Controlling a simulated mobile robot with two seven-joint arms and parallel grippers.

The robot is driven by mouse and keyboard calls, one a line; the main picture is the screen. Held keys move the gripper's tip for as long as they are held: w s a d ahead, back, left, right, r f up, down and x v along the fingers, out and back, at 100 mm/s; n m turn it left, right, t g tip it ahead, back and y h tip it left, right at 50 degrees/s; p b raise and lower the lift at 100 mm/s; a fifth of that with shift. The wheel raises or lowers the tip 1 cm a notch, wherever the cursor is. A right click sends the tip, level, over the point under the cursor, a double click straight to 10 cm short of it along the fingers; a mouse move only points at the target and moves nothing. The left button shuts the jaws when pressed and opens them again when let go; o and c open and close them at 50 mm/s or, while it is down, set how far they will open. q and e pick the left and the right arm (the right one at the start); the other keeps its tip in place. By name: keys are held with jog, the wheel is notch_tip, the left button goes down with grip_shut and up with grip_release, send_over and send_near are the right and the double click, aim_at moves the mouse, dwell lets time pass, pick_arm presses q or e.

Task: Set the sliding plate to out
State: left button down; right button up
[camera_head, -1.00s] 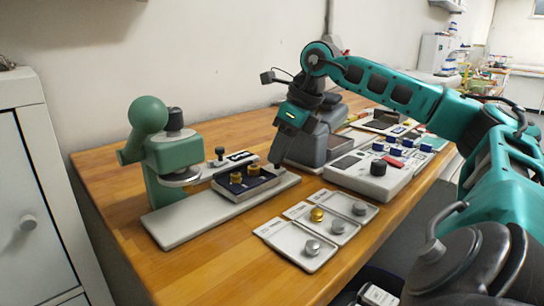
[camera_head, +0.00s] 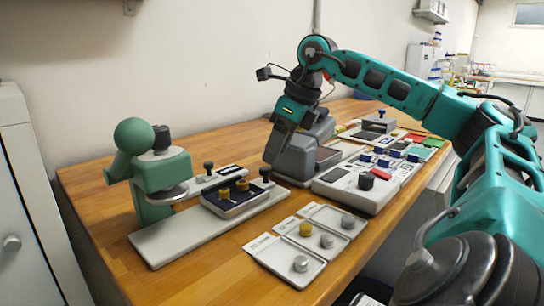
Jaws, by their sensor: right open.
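The sliding plate (camera_head: 214,208) is a light slab with a dark blue top, carrying two brass pieces (camera_head: 242,185). It lies on the long pale base (camera_head: 160,246) of the green press (camera_head: 162,178), mostly clear of the press head, towards the base's right end. A black knob (camera_head: 265,173) stands at the plate's right end. My right gripper (camera_head: 272,160) points down just behind and above this knob; I cannot tell whether it touches it. Its fingers overlap in this view. My left gripper is out of view.
A grey block-shaped device (camera_head: 295,160) stands close behind my right gripper. Pale trays (camera_head: 282,262) with metal knobs lie in front. A control box (camera_head: 356,196) stands to the right. The wooden table is clear at front left.

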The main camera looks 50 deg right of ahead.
jog(key=p+v, duration=0.2)
jog(key=v, duration=0.7)
jog(key=shift+s+f, duration=0.1)
